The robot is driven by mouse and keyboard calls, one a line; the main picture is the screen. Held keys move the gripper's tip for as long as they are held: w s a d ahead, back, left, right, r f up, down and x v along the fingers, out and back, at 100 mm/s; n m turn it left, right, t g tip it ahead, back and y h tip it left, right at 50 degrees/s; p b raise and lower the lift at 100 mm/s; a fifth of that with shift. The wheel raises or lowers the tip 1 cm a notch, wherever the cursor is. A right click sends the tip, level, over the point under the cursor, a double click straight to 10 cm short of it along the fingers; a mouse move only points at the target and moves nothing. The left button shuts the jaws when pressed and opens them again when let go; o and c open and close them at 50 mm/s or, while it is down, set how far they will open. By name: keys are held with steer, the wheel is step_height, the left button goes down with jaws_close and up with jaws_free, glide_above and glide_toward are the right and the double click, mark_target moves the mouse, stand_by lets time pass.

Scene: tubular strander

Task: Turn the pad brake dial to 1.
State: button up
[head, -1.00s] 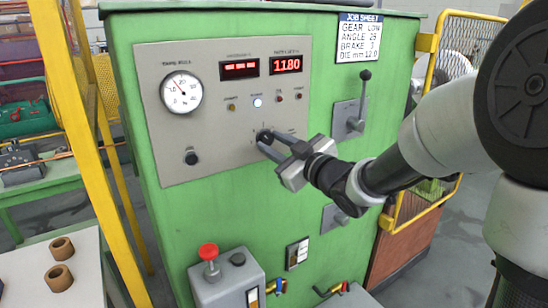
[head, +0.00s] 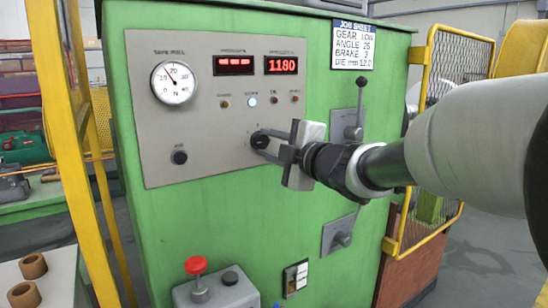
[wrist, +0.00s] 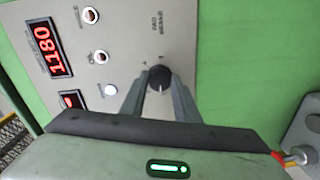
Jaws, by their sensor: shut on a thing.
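The pad brake dial (head: 259,140) is a small round black knob on the grey control panel (head: 215,160). It also shows in the wrist view (wrist: 159,76), with a small white line pointing toward the bottom of that picture.
A round gauge (head: 173,82), red displays (head: 282,64) and a row of small lamps are above the dial. A lever (head: 358,110) stands to the right, below the job sheet (head: 352,45). A red button (head: 196,265) is low in front. A yellow post is at left.

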steer(key=shift+n+b, duration=0.85)
steer(key=shift+n, duration=0.25)
steer(key=shift+r, duration=0.15)
steer(key=o, duration=1)
steer(key=shift+o, duration=0.2)
steer(key=shift+s, duration=0.1)
